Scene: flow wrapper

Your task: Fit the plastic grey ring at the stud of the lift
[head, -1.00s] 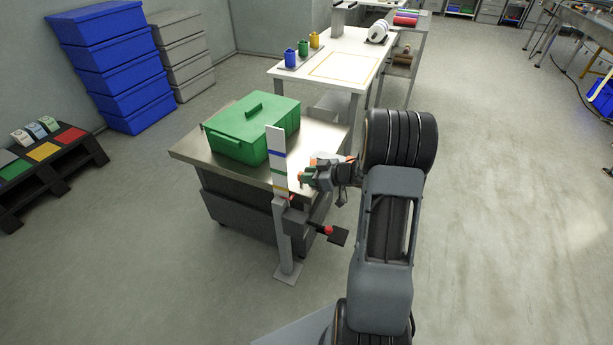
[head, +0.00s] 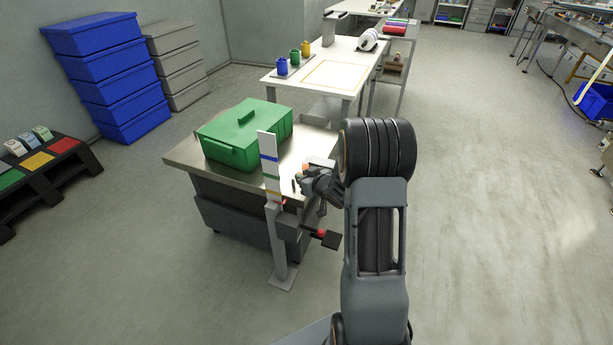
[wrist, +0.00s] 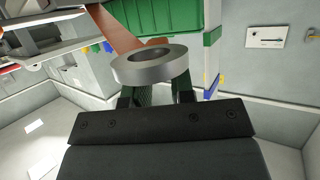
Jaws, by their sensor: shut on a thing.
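In the wrist view, the grey ring (wrist: 152,68) is held at the tips of my gripper (wrist: 156,88), its hole facing mostly upward in the picture. In the head view, my gripper (head: 303,182) is over the right side of the steel bench, just right of a post with a striped board (head: 268,160). The ring cannot be made out there. The post may be the lift; I cannot pick out its stud. An orange-brown strip (wrist: 112,28) shows behind the ring in the wrist view; I cannot tell whether they touch.
A green case (head: 240,135) stands on the steel bench (head: 183,157), left of the striped board. A dark plate with a red knob (head: 321,233) sticks out low from the post. Blue crates (head: 110,75) are stacked at the left.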

